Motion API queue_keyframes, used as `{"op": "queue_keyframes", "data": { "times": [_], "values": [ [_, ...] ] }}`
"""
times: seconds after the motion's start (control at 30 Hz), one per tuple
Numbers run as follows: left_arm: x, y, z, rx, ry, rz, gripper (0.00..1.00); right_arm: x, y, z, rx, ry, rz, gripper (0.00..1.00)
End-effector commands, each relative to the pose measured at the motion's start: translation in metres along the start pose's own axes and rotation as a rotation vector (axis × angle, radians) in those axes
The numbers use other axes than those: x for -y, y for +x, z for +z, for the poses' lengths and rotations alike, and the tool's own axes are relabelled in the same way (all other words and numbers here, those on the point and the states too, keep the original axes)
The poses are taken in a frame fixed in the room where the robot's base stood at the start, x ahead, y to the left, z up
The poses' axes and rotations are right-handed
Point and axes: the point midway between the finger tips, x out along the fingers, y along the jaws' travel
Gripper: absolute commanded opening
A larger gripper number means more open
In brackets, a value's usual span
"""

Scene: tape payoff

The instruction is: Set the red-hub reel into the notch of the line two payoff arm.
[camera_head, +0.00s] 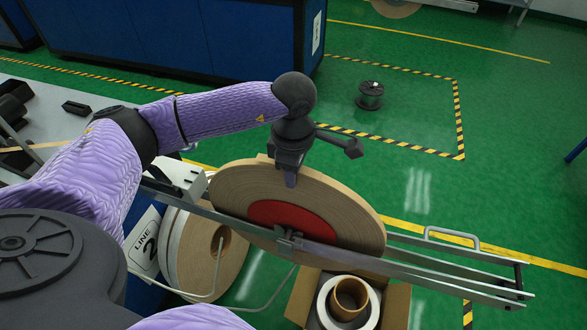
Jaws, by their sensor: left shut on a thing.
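The red-hub reel (238,188) is a wide tan tape roll with a red centre. It stands on edge, slightly tilted, between the rails of the payoff arm (430,278). A sign reading "LINE 2" (146,241) hangs at the arm's left end. My left gripper (290,180) comes down from above and is shut on the reel's upper rim. A small metal bracket (289,243) on the near rail crosses the lower part of the red hub. The rail hides the hub's lower edge, and I cannot tell whether the hub rests in the notch. My right gripper is out of view.
Another tan reel (200,262) stands below the rail at left. An open cardboard box (397,307) with a white-and-brown roll sits under the arm. A handle (452,236) rises near the rails' right end. A black spool (370,97) stands on the open green floor.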

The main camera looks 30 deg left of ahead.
Motion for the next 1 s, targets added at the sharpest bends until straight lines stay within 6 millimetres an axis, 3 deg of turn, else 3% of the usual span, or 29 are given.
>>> {"op": "queue_keyframes", "data": {
  "times": [0.13,0.17,0.33,0.67,0.9,1.0],
  "values": [
    [-0.001,-0.002,0.000,0.002,0.000,0.005,0.00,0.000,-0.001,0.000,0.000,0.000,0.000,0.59],
    [-0.001,-0.002,0.000,0.002,0.000,0.004,0.31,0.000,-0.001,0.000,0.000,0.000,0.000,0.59],
    [-0.001,-0.002,0.000,0.001,0.000,0.003,0.67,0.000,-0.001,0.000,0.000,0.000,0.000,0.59],
    [0.000,-0.001,0.000,-0.001,0.000,-0.001,0.68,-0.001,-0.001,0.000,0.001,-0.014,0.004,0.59],
    [-0.001,-0.068,0.000,0.003,0.000,0.006,0.68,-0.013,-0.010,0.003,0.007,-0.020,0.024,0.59],
    [-0.001,-0.087,0.000,0.002,0.000,0.005,0.68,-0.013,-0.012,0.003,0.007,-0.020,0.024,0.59]
  ]
}}
